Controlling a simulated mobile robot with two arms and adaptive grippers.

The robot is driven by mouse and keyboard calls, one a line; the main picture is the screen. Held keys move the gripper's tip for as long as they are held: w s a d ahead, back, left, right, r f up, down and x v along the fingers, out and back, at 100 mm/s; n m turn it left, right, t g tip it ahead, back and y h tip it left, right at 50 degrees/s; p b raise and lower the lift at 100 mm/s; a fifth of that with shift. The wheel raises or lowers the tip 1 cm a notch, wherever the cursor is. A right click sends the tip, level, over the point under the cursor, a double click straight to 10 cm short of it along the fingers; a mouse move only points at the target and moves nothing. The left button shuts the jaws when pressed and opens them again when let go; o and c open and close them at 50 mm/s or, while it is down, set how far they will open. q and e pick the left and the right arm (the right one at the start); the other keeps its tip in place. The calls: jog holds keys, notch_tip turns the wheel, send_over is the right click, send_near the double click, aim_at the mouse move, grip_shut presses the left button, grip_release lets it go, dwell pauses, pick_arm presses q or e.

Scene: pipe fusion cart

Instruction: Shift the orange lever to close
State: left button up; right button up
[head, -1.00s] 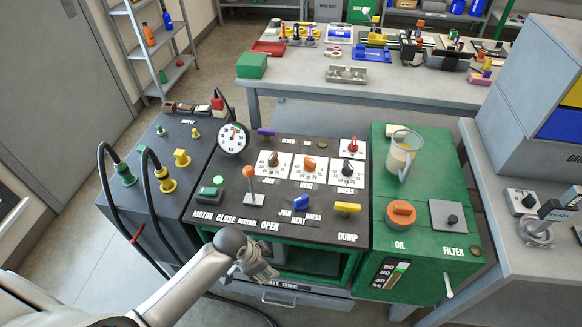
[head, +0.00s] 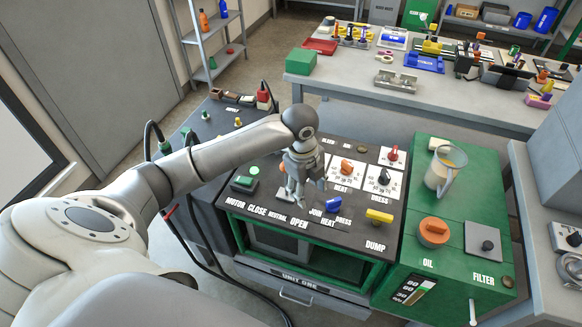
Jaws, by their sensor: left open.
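The black control panel (head: 262,222) carries the printed words CLOSE, NEUTRAL and OPEN along its front left. My left gripper (head: 303,190) is open and points down over the panel, just behind the words NEUTRAL and OPEN. The orange lever stood at this spot in the earlier view; now my gripper covers most or all of it. A light lever base plate (head: 281,194) shows just left of the fingers. I cannot tell whether the fingers touch the lever or are around it. My right gripper is not in view.
A green button (head: 244,181) is left of my gripper. An orange dial (head: 347,166), a blue knob (head: 333,204) and a yellow handle (head: 379,216) are to its right. A jug (head: 443,171) stands on the green oil unit. Black hoses (head: 187,255) hang at the left.

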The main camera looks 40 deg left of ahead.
pick_arm(q)
jog(key=w+a+r+m, duration=0.1)
jog(key=a+r, duration=0.2)
jog(key=w+a+r+m, duration=0.1)
jog(key=a+r, duration=0.2)
jog(key=w+a+r+m+g, duration=0.1)
jog(key=a+r, duration=0.2)
jog(key=shift+w+a+r+y, duration=0.1)
jog(key=shift+w+r+y, duration=0.05)
jog(key=shift+w+y, duration=0.25)
jog(key=shift+a, duration=0.1)
jog(key=p, duration=0.2)
send_over(286, 180)
notch_tip(286, 180, down, 11)
jog(key=shift+w+a+r, duration=0.1)
jog(key=shift+w+r, duration=0.05)
jog(key=shift+r, duration=0.05)
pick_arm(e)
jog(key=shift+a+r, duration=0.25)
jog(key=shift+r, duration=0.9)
pick_arm(q)
grip_shut()
